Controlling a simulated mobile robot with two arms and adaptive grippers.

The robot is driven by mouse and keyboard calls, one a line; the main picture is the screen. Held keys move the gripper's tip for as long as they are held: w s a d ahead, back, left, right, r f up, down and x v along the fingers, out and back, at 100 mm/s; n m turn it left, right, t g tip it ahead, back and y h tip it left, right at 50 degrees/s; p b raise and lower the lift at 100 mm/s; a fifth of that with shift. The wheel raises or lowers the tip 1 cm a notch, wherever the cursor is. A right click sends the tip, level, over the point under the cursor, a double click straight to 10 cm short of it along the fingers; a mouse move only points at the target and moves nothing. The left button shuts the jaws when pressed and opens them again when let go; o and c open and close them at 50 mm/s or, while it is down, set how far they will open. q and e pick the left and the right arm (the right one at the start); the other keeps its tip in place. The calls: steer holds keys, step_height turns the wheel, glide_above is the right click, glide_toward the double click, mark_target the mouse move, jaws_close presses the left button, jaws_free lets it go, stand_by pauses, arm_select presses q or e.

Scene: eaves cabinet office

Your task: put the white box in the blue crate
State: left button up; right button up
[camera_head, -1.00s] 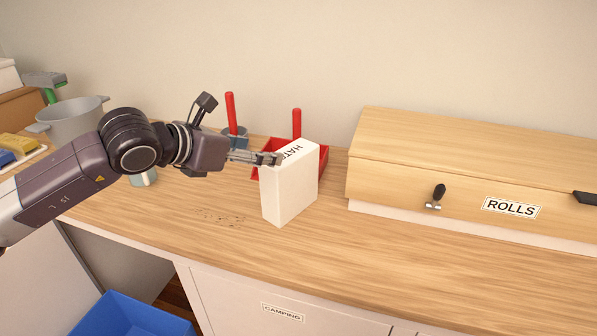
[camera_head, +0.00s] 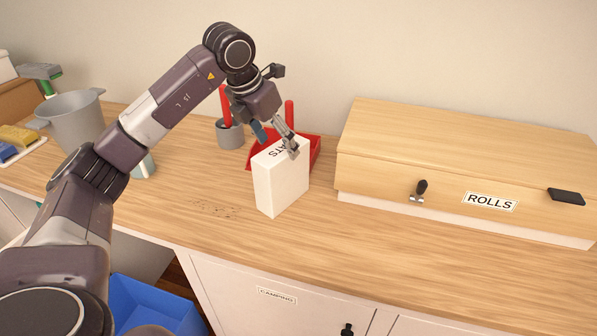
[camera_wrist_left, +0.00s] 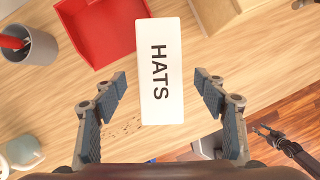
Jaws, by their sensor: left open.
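My left gripper (camera_head: 292,150) is at the box's top, pointing down. In the left wrist view its open fingers (camera_wrist_left: 163,92) lie on either side of the box with gaps; I cannot tell how far down they reach. The blue crate (camera_head: 155,305) is low at the bottom left, below the counter, partly hidden by my left arm. A dark gripper-like shape, seemingly my right gripper (camera_wrist_left: 268,133), shows in the left wrist view; its jaws are unclear.
The wooden ROLLS cabinet (camera_head: 440,165) stands to the right. A grey pot (camera_head: 75,120) is at far left.

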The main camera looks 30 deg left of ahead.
mark_target(282, 176)
arm_select(q)
steer(key=shift+f, duration=0.8)
steer(key=p+x, duration=0.2)
steer(key=x, duration=0.3)
steer(key=shift+s, duration=0.15)
arm_select(e)
steer(key=shift+s+r, duration=0.35)
steer(key=shift+r, duration=0.2)
steer(key=shift+s+r, duration=0.35)
steer(key=shift+r, duration=0.2)
arm_select(q)
steer(key=shift+f, duration=0.25)
arm_select(e)
steer(key=shift+w+f, duration=0.2)
arm_select(q)
steer(key=shift+c, duration=0.4)
jaws_close()
